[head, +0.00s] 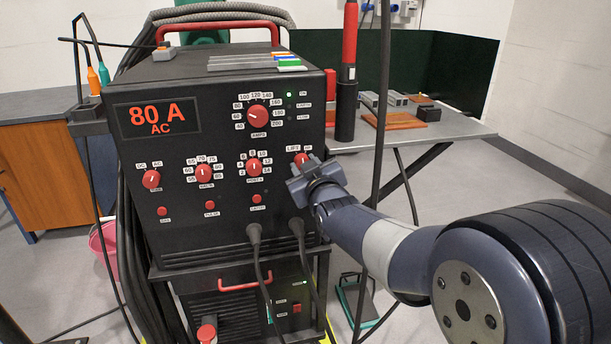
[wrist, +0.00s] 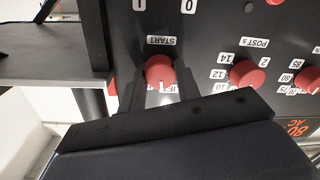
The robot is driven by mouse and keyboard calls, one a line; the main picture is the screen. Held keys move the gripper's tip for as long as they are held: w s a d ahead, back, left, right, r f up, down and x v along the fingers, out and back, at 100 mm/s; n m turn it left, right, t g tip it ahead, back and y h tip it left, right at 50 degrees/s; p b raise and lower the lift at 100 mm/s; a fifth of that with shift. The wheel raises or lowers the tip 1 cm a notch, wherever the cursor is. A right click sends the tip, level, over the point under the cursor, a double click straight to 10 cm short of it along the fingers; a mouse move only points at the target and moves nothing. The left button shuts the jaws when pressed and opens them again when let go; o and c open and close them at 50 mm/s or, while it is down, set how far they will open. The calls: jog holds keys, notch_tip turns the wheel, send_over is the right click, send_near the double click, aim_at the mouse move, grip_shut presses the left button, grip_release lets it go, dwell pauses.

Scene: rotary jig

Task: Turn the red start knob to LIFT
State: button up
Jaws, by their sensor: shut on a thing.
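The red start knob (head: 302,158) is at the right side of the black welder's front panel, with LIFT at its upper left and HF at its upper right. My gripper (head: 303,172) is at the knob from the front and below. In the wrist view, which is upside down, the knob (wrist: 160,70) sits between my two dark fingers, which are shut on its sides. A white pointer line on the knob points down in that picture, toward my gripper. The lower labels are partly hidden by the fingers, so the exact setting is hard to read.
The welder (head: 225,210) has other red knobs, including the POST knob (head: 254,167) left of the start knob. Two cables plug in below my gripper. A grey side table (head: 450,135) with a red torch (head: 349,40) stands right.

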jog(key=shift+n+b, duration=1.1)
jog(key=shift+n, duration=1)
jog(key=o, duration=1)
jog(key=shift+c, duration=0.2)
jog(key=shift+s, duration=0.1)
jog(key=p+v, duration=0.2)
jog(key=v, duration=0.8)
jog(key=shift+s, duration=0.4)
